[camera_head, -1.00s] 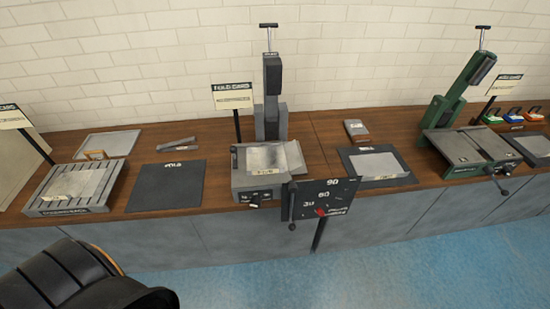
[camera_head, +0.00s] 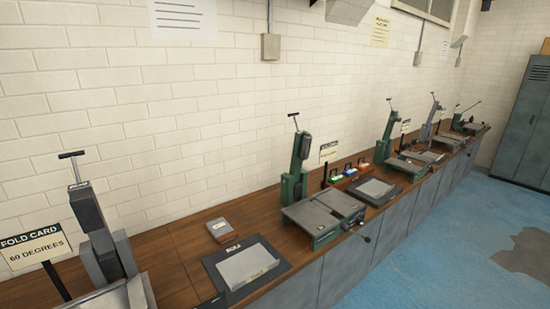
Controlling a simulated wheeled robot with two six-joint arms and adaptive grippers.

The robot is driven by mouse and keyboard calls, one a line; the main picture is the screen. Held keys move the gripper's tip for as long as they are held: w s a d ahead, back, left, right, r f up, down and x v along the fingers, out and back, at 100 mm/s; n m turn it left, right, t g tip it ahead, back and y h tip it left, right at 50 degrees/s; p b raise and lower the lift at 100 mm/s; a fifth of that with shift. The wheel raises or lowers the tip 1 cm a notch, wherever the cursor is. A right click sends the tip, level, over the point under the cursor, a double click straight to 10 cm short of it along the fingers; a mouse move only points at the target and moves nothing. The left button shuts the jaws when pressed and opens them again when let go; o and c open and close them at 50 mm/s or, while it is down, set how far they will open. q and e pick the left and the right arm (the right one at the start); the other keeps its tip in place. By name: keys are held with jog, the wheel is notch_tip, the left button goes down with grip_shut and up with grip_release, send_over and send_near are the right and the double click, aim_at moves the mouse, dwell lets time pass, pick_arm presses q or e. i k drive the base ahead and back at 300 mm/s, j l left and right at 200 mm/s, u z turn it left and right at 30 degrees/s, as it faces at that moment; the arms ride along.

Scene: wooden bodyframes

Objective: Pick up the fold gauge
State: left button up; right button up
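I cannot tell for sure which thing is the fold gauge; nothing readable in view names it. A small grey and reddish-brown block (camera_head: 222,229) lies on the wooden bench near the wall. A grey metal sheet with a small label (camera_head: 250,266) lies on a dark mat (camera_head: 222,283) in front of it. A fold card (camera_head: 33,250) reading "60 DEGREES" stands at the left, beside a grey bending machine (camera_head: 102,240) that is cut off by the bottom edge. Neither of my grippers is in view.
A green machine (camera_head: 318,215) stands farther along the bench (camera_head: 185,245). Beyond it are red, blue and green items (camera_head: 350,173), another dark mat (camera_head: 375,190) and more machines. A grey locker (camera_head: 525,120) stands far right. The blue floor (camera_head: 430,240) is open.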

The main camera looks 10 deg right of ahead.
aim_at(349, 171)
jog(key=i+l+u, duration=0.15)
jog(key=l, duration=0.4)
jog(key=i+l+u, duration=0.15)
jog(key=i+l, duration=0.2)
jog(key=l, duration=0.25)
jog(key=i+l+u, duration=0.15)
jog(key=l, duration=0.45)
jog(key=i+l+u, duration=0.15)
jog(key=l, duration=0.5)
jog(key=i+l+u, duration=0.1)
jog(key=l, duration=0.5)
jog(key=i+l+u, duration=0.15)
jog(key=l, duration=0.55)
jog(key=i+l+u, duration=0.15)
jog(key=l, duration=0.5)
